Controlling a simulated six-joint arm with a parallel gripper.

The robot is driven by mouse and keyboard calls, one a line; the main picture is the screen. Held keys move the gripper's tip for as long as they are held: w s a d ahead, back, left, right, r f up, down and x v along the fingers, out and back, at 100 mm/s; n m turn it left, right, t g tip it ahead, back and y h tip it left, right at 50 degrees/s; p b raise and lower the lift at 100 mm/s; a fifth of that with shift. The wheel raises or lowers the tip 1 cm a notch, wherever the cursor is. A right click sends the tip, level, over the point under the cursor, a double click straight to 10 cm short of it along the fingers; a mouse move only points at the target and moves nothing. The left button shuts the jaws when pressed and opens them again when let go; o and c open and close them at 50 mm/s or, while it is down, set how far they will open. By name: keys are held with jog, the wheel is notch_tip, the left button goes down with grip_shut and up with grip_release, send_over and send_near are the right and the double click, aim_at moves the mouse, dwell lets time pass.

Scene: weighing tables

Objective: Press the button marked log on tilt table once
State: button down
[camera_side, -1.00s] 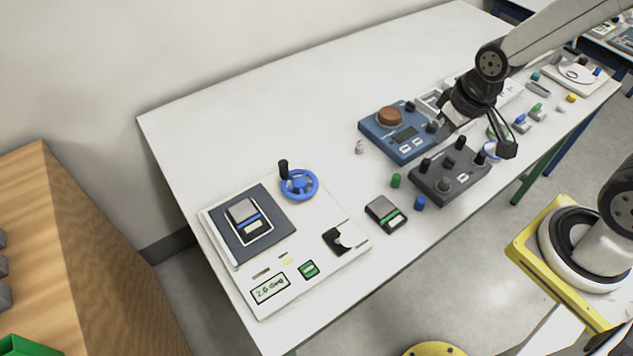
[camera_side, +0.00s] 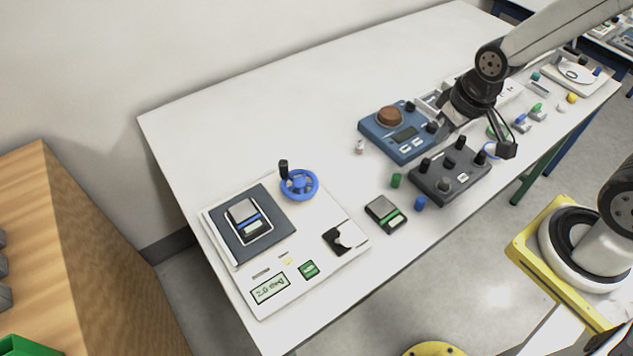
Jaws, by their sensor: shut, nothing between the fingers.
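The tilt table (camera_side: 330,262) is a white panel at the near left of the long table. It bears a dark plate (camera_side: 275,209) with a small scale (camera_side: 248,219) on it, a blue handwheel (camera_side: 299,185), a black switch (camera_side: 337,240) and a display (camera_side: 269,288) reading about 2.0 deg. A green button (camera_side: 309,270) sits beside the display; its lettering is too small to read. My gripper (camera_side: 507,151) is shut and empty, above the right side of the dark knob box, well away from the tilt table.
A dark box with knobs (camera_side: 450,174) and a blue scale with a brown weight (camera_side: 390,116) stand near my gripper. A small green-display scale (camera_side: 386,214), a green weight (camera_side: 396,181) and a blue weight (camera_side: 420,202) lie between. The table's back left is clear.

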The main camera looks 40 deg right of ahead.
jog(key=w+a+f+t+y, duration=0.1)
jog(key=w+a+f+t, duration=0.15)
jog(key=a, duration=0.55)
jog(key=m+t+y, duration=0.2)
jog(key=y, duration=0.2)
send_over(312, 271)
jog(key=shift+f, duration=2.7)
jog(key=shift+f, duration=0.1)
jog(key=shift+f, duration=4.3)
jog(key=shift+f, duration=0.8)
jog(key=shift+r, duration=0.8)
